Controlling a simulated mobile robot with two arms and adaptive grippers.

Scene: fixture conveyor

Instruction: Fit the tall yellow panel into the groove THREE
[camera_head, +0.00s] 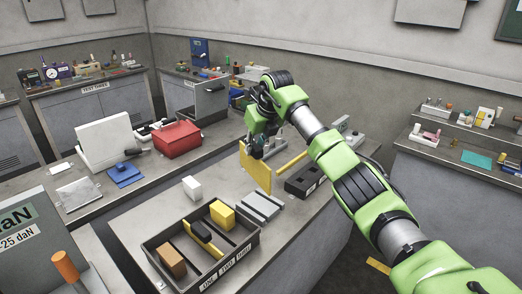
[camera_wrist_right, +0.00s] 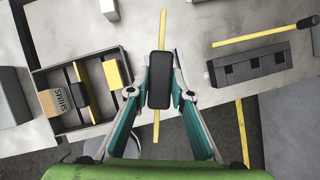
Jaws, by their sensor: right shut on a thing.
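The tall yellow panel (camera_head: 255,170) hangs upright above the table, right of the dark tray. My right gripper (camera_head: 266,148) is shut on its top; the wrist view shows the fingers on both sides of a black grip piece (camera_wrist_right: 159,80), with the panel's yellow edge (camera_wrist_right: 163,25) beyond it. The dark tray (camera_head: 236,262) has front labels that seem to read ONE, TWO, THREE, left to right. It holds a brown SHIMS box (camera_head: 172,262), a black-topped yellow piece (camera_head: 203,236) in the middle and a yellow block (camera_head: 222,214) on the right. My left gripper is out of view.
A grey ridged plate (camera_head: 262,206) lies right of the tray, under the panel. A black slotted block (camera_head: 304,180) and a yellow bar (camera_head: 291,164) lie farther right. A white block (camera_head: 192,188) stands behind the tray.

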